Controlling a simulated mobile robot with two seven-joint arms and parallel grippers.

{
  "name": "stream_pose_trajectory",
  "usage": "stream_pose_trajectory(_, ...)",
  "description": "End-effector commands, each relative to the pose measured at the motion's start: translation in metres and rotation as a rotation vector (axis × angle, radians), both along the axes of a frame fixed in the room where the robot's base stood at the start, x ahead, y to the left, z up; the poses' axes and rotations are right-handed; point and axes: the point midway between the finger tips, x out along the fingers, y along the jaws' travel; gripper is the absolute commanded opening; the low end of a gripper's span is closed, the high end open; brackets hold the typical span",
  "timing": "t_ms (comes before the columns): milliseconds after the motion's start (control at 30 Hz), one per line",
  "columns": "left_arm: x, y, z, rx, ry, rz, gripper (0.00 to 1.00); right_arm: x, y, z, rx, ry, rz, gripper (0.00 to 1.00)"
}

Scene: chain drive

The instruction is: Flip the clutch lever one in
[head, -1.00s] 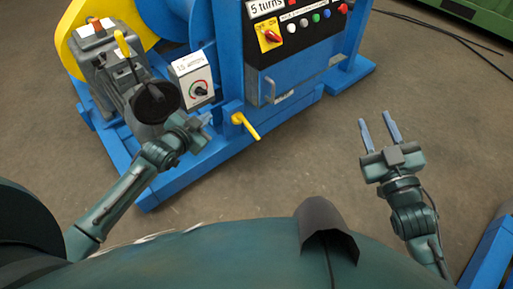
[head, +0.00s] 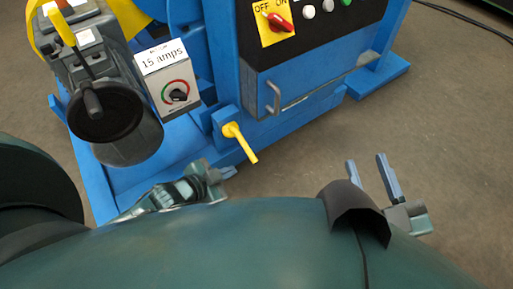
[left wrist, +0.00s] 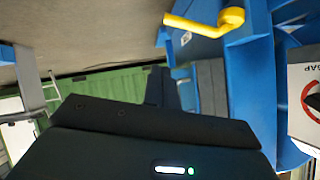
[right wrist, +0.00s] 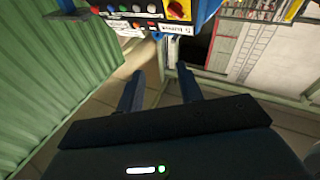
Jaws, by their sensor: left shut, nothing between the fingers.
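A yellow lever (head: 241,143) sticks out of a blue block low on the front of the blue machine (head: 215,155), pointing down and to the right. It also shows at the top of the left wrist view (left wrist: 207,24). A second lever with a yellow handle (head: 62,27) stands on the grey motor (head: 125,148). No label shows which is the clutch lever. My left gripper (head: 230,171) is shut and empty, just below the blue block's lever and apart from it. Its dark fingers show together in the left wrist view (left wrist: 168,90). My right gripper (head: 367,166) is open and empty, over bare floor.
A white box marked 15 amps (head: 168,80) with a dial sits beside the motor. A red OFF/ON switch (head: 277,22) is on the panel above a grey handle (head: 274,98). A green container wall (right wrist: 50,80) shows in the right wrist view.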

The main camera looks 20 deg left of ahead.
Motion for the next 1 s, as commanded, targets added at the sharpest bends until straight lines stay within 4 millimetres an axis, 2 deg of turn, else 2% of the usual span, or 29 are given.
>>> stream_pose_trajectory(567, 0.002, -0.002, -0.006, -0.001, 0.002, -0.002, 0.0, -0.001, 0.001, -0.003, 0.009, 0.001, 0.003, 0.36)
stream_pose_trajectory(667, 0.011, -0.007, -0.014, -0.001, 0.0, -0.002, 0.0, -0.001, 0.002, -0.005, 0.025, 0.0, 0.009, 0.36)
stream_pose_trajectory(867, 0.043, -0.022, -0.037, -0.002, 0.0, -0.002, 0.0, -0.001, 0.005, -0.01, 0.074, -0.002, 0.029, 0.36)
stream_pose_trajectory(967, 0.06, -0.03, -0.048, -0.003, -0.001, -0.001, 0.0, -0.002, 0.008, -0.007, 0.108, -0.008, 0.052, 0.36)
stream_pose_trajectory(1000, 0.066, -0.033, -0.053, -0.002, 0.0, -0.002, 0.0, 0.002, 0.007, 0.0, 0.103, -0.057, 0.054, 0.36)
